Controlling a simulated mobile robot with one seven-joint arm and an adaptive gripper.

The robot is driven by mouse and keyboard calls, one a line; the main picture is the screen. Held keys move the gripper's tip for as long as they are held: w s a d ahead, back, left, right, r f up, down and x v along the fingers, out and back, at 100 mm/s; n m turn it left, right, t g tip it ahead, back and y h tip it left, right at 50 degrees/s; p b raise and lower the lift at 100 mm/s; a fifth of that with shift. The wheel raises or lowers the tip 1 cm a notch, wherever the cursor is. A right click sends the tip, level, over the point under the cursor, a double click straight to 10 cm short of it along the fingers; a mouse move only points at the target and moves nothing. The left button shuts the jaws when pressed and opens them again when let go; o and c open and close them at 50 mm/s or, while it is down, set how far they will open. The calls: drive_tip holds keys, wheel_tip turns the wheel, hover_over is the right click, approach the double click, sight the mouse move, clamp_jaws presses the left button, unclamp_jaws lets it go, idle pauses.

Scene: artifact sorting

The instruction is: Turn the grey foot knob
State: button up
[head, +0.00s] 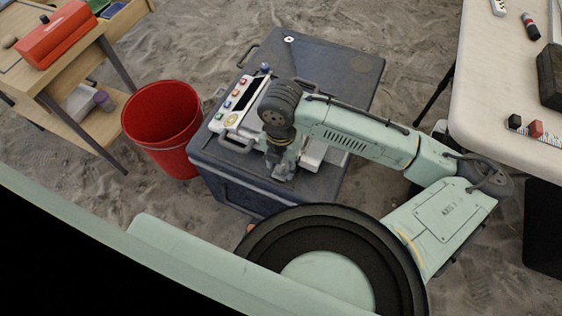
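A white instrument with a dark display and coloured buttons (240,104) sits on a dark blue case (325,75). My arm reaches over the case from the right. My gripper (283,172) points down beside the instrument's lower right part, low over the case's near side. My wrist and gripper cover part of the instrument. I cannot make out a grey foot knob; it may be hidden behind the gripper or too small to tell. Whether the fingers are open, shut or touching anything is not clear.
A red bucket (164,128) stands on the sand left of the case. A wooden table (84,52) with a red toolbox (55,32) is at upper left. A pale table (484,75) with small items is at right. A small white disc (289,40) lies on the case's far part.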

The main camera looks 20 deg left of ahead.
clamp_jaws()
idle(0.4)
drive_tip(key=shift+m, duration=0.4)
drive_tip(key=m, duration=0.3)
drive_tip(key=shift+r+p, duration=0.1)
drive_tip(key=shift+p, duration=0.2)
drive_tip(key=m, duration=0.3)
drive_tip(key=shift+m, duration=0.3)
drive_tip(key=m+p, duration=0.1)
drive_tip(key=m, duration=0.3)
drive_tip(key=shift+w, duration=0.1)
drive_tip(key=shift+m, duration=1.7)
drive_tip(key=shift+p, duration=0.3)
